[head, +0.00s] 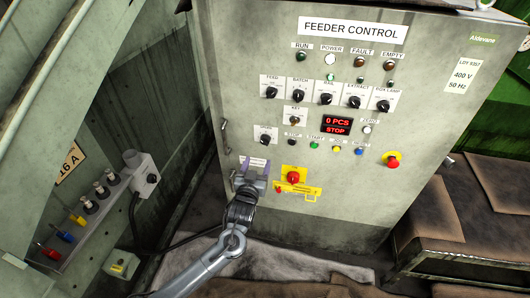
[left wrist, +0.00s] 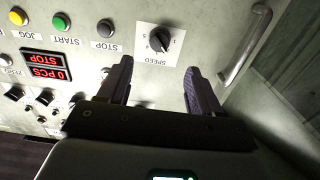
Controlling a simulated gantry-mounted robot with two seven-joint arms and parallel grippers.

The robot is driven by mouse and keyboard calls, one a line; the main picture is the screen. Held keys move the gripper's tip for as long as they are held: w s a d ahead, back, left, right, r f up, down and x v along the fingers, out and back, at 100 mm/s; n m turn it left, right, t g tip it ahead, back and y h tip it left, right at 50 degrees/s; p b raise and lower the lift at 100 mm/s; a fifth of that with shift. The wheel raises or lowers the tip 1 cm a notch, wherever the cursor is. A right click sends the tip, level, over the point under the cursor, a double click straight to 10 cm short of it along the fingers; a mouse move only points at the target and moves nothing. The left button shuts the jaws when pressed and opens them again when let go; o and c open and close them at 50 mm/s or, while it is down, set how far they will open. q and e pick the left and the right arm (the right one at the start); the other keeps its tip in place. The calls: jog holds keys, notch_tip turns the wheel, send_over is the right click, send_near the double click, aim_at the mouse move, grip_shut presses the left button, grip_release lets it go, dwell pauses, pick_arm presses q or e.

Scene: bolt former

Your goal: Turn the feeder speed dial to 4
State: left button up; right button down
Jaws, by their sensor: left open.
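The feeder speed dial is a black knob on a small white plate on the cabinet front. In the head view the speed dial (head: 265,137) sits left of the stop button, just above my left gripper (head: 255,168). In the left wrist view, which shows the panel upside down, the speed dial (left wrist: 159,41) lies beyond and between the two fingertips of my left gripper (left wrist: 158,68). The fingers are spread and empty, apart from the knob. The scale numbers are too small to read surely. My right gripper is in neither view.
The feeder control cabinet (head: 355,205) carries several switches, buttons and a red display (head: 337,125) reading 0 PCS STOP. A red rotary switch (head: 293,177) is right of my gripper. A metal handle (head: 225,136) stands out at the cabinet's left edge. A red emergency button (head: 393,161) is farther right.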

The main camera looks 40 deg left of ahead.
aim_at(264, 143)
pick_arm(q)
jog(key=b+x, duration=0.3)
jog(key=x, duration=0.7)
jog(key=shift+w+a, duration=0.1)
jog(key=shift+w, duration=0.15)
jog(key=c, duration=1)
jog(key=shift+r+m+p, duration=0.2)
jog(key=shift+m+p, duration=0.5)
jog(key=shift+p, duration=0.35)
jog(key=shift+c, duration=0.2)
jog(key=m+p, duration=0.5)
jog(key=shift+a+m+p, duration=0.1)
jog(key=shift+m+p, duration=0.7)
jog(key=shift+p, duration=0.05)
jog(key=m+p, duration=0.2)
jog(key=m, duration=0.2)
jog(key=shift+m+p, duration=0.3)
jog(key=shift+p, duration=0.1)
jog(key=m+p, duration=0.2)
jog(key=m, duration=0.3)
jog(key=shift+f, duration=0.1)
